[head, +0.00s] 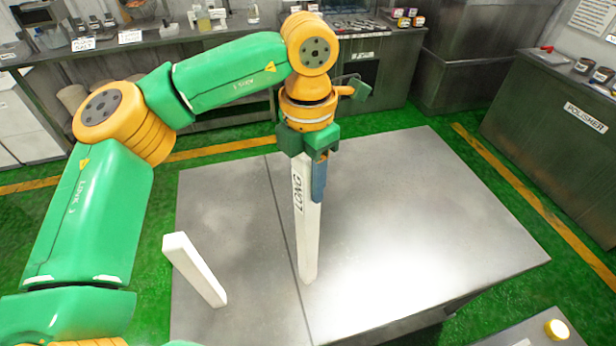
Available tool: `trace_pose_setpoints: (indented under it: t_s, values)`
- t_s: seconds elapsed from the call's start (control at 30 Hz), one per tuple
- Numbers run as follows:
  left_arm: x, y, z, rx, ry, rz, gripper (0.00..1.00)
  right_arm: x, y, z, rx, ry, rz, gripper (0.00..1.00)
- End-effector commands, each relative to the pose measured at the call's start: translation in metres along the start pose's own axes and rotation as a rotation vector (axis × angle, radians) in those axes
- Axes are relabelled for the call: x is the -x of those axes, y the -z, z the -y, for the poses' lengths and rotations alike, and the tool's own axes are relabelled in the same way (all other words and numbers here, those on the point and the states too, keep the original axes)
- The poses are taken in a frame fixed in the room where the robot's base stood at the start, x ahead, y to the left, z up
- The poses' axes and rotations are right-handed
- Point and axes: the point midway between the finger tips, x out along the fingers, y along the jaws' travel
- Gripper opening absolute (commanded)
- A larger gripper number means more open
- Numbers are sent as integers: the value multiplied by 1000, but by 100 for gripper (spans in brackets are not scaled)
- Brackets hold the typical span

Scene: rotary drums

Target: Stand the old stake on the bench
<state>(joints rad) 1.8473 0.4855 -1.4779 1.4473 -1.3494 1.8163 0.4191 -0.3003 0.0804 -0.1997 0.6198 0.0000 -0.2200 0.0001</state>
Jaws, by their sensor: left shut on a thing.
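My left gripper (312,158) is shut on the upper end of a long white stake (309,232) marked "LONG". The stake hangs upright below the gripper, over the grey metal bench (420,220). Its lower end is at or just above the bench top, right of the seam; I cannot tell if it touches. No mark reading "old" shows on either stake. My right gripper is not in view.
The right part of the bench top is bare. A back counter (150,40) holds bottles, jars and labelled items. A cabinet marked "POLISHER" (585,117) stands at the right. A yellow knob (557,329) shows at the lower right. Green floor surrounds the bench.

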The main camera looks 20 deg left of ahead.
Motion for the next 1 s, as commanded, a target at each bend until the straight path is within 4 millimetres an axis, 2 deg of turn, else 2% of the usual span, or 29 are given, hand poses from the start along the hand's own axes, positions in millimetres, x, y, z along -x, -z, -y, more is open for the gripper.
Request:
trace_pose_setpoints:
  t_s: [0.03, 0.07, 0.17, 0.43, 0.5, 0.57, 0.73, 0.9, 1.0]
  values:
    - [-3, 0, 0, 0, 0, 0, 0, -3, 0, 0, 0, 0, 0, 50]
    - [-3, 0, 0, 0, 0, 0, 47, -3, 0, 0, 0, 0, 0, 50]
    - [-2, 0, 0, 0, 0, 0, 74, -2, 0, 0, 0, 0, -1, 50]
    - [-1, 0, 0, 0, 0, 0, 75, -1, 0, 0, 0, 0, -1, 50]
    - [4, 0, 0, 0, 0, 0, 75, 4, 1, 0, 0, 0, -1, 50]
    - [8, 0, 0, 2, -2, 2, 75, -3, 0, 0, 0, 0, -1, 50]
    - [48, -1, 1, 1, -1, 5, 75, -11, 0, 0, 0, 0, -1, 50]
    - [97, 0, 0, 2, -5, 2, 75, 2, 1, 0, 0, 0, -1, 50]
    - [108, 0, 1, 0, -3, -3, 75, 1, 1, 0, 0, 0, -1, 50]
